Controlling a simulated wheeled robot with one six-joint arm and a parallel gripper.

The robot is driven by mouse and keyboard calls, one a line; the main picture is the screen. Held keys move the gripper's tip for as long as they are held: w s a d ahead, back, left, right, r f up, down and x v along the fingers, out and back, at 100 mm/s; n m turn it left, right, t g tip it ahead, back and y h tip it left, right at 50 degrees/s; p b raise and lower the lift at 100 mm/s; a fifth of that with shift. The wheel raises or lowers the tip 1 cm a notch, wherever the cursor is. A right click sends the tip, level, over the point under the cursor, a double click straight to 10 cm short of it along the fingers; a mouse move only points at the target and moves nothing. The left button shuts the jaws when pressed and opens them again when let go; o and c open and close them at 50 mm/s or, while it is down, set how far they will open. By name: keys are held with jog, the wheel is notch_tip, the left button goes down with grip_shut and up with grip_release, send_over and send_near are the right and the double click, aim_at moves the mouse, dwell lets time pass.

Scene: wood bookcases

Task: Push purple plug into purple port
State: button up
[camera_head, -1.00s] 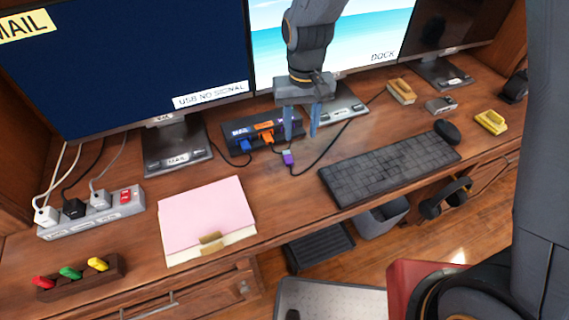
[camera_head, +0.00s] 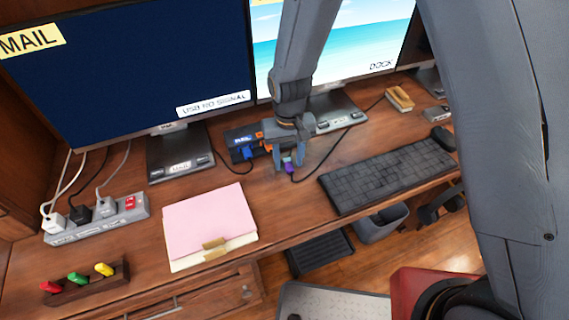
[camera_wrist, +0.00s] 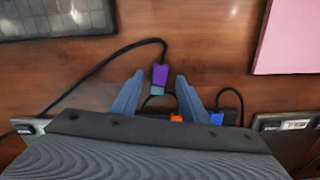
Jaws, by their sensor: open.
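The purple plug (camera_wrist: 159,76) lies on the desk at the end of a black cable, its metal tip toward the hub in the wrist view. It also shows small in the head view (camera_head: 288,168). My gripper (camera_head: 287,166) is open, its blue-grey fingers around the plug in the head view. In the wrist view my gripper (camera_wrist: 159,84) has the plug between its fingertips, apart from both. The dark hub (camera_head: 236,138) has a blue plug (camera_head: 246,153) and an orange plug (camera_head: 262,149) in it. The purple port is hidden behind my gripper.
A keyboard (camera_head: 390,172) lies to the right and a pink folder (camera_head: 208,220) to the left. Monitor stands (camera_head: 180,152) rise behind. A power strip (camera_head: 95,219) and a rack of coloured pegs (camera_head: 85,283) are at far left. Bare desk lies between folder and keyboard.

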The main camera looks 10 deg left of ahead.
jog(key=shift+f, duration=0.1)
grip_shut()
dwell(0.3)
